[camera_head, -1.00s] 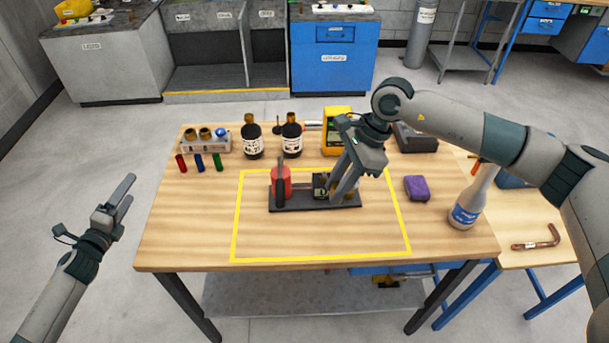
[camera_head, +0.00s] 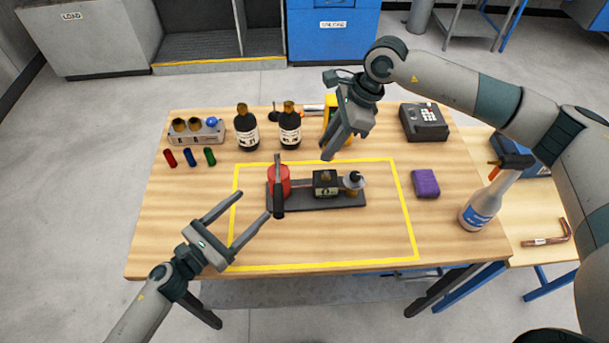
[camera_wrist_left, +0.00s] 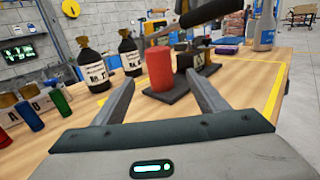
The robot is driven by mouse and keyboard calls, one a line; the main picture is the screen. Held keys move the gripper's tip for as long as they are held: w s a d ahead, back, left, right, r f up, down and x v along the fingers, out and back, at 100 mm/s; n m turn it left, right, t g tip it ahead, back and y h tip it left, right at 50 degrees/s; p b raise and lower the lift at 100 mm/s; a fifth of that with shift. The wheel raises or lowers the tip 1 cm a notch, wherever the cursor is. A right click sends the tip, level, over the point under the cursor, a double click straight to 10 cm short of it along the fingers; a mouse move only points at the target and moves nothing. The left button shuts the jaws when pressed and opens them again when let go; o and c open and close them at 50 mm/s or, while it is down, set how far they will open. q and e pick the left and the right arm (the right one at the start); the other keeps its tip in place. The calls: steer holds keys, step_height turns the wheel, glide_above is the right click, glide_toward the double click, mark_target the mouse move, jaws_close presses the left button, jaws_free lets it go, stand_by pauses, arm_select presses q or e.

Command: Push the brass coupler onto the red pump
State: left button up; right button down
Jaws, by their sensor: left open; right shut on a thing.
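The red pump (camera_head: 284,175) is an upright red cylinder at the left end of a dark base plate (camera_head: 310,206), with a black lever (camera_head: 279,195) in front of it. Right of it on the plate are a dark block (camera_head: 325,184) with a brass top and a brass fitting (camera_head: 353,188) under a pale round part. I cannot tell for sure which brass part is the coupler. My left gripper (camera_head: 254,205) is open and empty, left of and in front of the pump; the red pump (camera_wrist_left: 160,70) shows between its fingers in the left wrist view. My right gripper (camera_head: 329,152) is shut above and behind the plate; its held thing is not discernible.
Two dark bottles (camera_head: 247,130) and a rack (camera_head: 197,131) stand at the back left. A yellow device (camera_head: 346,128) is behind my right gripper. A purple block (camera_head: 425,183) and a spray bottle (camera_head: 481,205) are at the right. The table front is clear.

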arm_select(q)
steer(key=shift+w, duration=0.1)
steer(key=shift+w+d, duration=0.1)
steer(key=x, duration=1.1)
steer(key=shift+w+d+f, duration=0.1)
steer(key=shift+w+d, duration=0.1)
steer(key=shift+w, duration=0.05)
steer(key=c, duration=1.6)
arm_select(e)
glide_above(326, 171)
steer(key=shift+f, duration=2.45)
steer(key=shift+f, duration=0.9)
steer(key=shift+f, duration=0.65)
